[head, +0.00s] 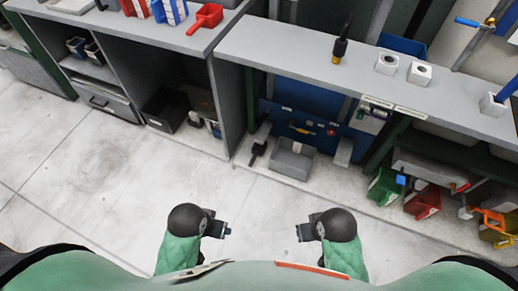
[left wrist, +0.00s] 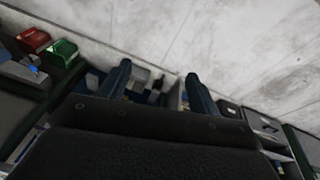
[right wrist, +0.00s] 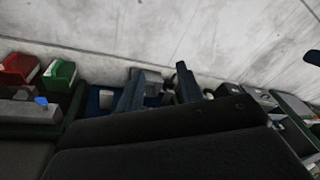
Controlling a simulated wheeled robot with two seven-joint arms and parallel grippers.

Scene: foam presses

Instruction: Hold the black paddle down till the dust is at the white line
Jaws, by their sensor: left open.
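A small black paddle-like piece (head: 258,149) is low at the left of a blue panel (head: 300,125) under the right bench. I cannot tell for sure that it is the black paddle of the task. A grey open bin (head: 292,160) stands on the floor beside it. Dust and a white line cannot be made out. My left gripper (head: 229,231) is open and empty, over the floor near my body; its spread fingers show in the left wrist view (left wrist: 158,88). My right gripper (head: 299,232) is also open and empty, and its fingers stand apart in the right wrist view (right wrist: 160,88).
The right bench top (head: 290,48) holds a black upright tool (head: 340,45) and two white blocks with holes (head: 387,63). Green (head: 385,186) and red (head: 422,202) bins stand low at the right. The left bench has a dark box (head: 166,108) below. Floor between is clear.

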